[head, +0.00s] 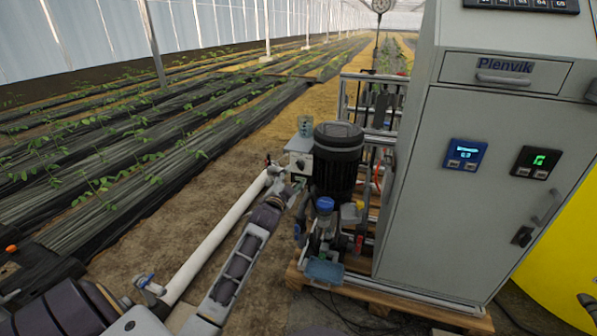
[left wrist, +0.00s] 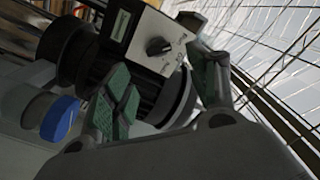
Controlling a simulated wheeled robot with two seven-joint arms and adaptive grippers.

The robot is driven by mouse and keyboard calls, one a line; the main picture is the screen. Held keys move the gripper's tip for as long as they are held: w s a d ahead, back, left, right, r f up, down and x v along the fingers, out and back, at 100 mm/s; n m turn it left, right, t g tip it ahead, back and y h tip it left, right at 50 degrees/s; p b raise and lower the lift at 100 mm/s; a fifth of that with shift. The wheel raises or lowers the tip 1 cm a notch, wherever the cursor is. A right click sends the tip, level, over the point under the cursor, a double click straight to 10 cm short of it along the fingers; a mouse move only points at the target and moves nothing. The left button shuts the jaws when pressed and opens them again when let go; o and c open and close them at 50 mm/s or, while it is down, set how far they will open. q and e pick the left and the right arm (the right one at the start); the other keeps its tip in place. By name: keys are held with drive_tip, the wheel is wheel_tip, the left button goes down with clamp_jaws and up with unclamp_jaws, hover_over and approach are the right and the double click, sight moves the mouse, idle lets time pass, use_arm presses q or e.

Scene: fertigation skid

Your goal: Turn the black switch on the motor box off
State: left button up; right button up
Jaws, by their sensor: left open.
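The grey motor box (head: 300,146) is mounted on the left side of the black motor (head: 338,158). The box also shows in the left wrist view (left wrist: 167,28), with a label plate on its face. The black switch (left wrist: 158,46) is a round knob on that face; I cannot tell its setting. My left gripper (head: 291,184) is just below the box. In the left wrist view my left gripper (left wrist: 164,86) is open and empty, its green-padded fingers apart in front of the box, below the switch. My right gripper is not in view.
A tall grey cabinet (head: 465,200) stands right of the motor on a wooden pallet (head: 395,308). A small pump with a blue cap (head: 325,204) sits below the motor. A white pipe (head: 215,236) runs left of my left arm. Planted rows lie further left.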

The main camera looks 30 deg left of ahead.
sight(300, 167)
use_arm(q)
drive_tip(key=shift+b+x, duration=1)
drive_tip(key=shift+x, duration=2)
drive_tip(key=shift+b+x, duration=0.35)
drive_tip(key=shift+x, duration=0.65)
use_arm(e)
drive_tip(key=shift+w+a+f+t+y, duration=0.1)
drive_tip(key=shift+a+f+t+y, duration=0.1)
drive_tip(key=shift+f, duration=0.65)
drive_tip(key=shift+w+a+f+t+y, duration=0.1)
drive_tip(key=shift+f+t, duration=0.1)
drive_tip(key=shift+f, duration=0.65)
use_arm(q)
drive_tip(key=shift+d, duration=0.1)
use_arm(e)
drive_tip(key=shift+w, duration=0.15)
use_arm(q)
drive_tip(key=c, duration=1)
